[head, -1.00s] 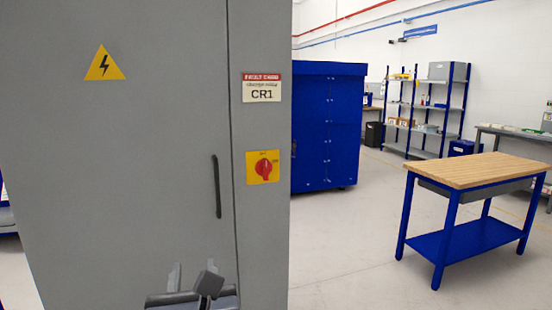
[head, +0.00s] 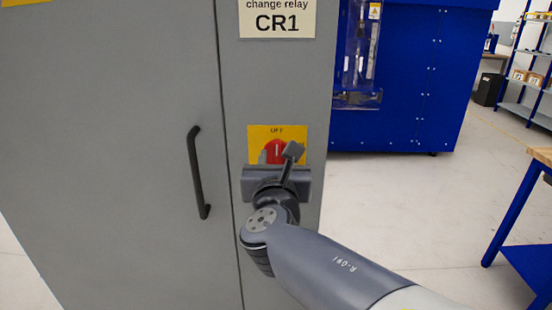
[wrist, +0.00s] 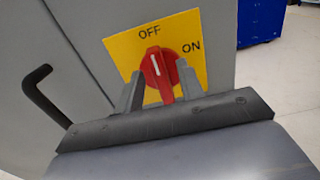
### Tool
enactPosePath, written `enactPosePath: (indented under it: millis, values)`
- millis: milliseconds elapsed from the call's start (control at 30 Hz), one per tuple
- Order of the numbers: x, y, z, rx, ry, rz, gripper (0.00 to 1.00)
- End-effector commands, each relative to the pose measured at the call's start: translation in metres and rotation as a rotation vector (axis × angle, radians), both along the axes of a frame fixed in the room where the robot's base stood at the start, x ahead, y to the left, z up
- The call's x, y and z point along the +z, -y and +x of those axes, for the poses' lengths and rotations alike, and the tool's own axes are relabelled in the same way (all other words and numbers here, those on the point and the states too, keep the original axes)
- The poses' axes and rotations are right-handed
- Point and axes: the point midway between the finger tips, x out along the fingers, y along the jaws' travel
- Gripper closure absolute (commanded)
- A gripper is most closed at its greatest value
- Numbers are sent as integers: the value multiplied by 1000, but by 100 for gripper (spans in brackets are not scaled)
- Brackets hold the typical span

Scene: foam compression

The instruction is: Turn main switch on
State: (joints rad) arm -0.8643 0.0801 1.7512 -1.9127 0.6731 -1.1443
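The main switch is a red rotary knob (wrist: 160,72) on a yellow plate (wrist: 118,45) marked OFF at the top and ON at the right. The white mark on the knob points up toward OFF. In the head view, the knob (head: 274,148) and its plate (head: 256,134) are partly hidden behind my gripper (head: 277,157). In the wrist view my gripper (wrist: 160,70) is open, with one finger on each side of the knob. I cannot tell whether either finger touches it.
The switch is on a grey cabinet (head: 120,120) with a black handle (head: 198,172) to its left and a CR1 label (head: 277,17) above. A blue cabinet (head: 410,90) stands behind to the right. A wood-topped table (head: 541,155) is at the right edge, with clear floor between.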

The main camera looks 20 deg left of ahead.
Motion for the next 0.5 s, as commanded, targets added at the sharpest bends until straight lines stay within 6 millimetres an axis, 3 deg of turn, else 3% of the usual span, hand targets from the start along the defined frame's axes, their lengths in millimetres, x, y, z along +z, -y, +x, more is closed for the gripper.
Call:
enactPosePath:
  millis: [333, 500]
  values:
    - [0, -1, 5, 1, 0, 0, 64]
    - [0, -1, 5, 0, 0, 0, 77]
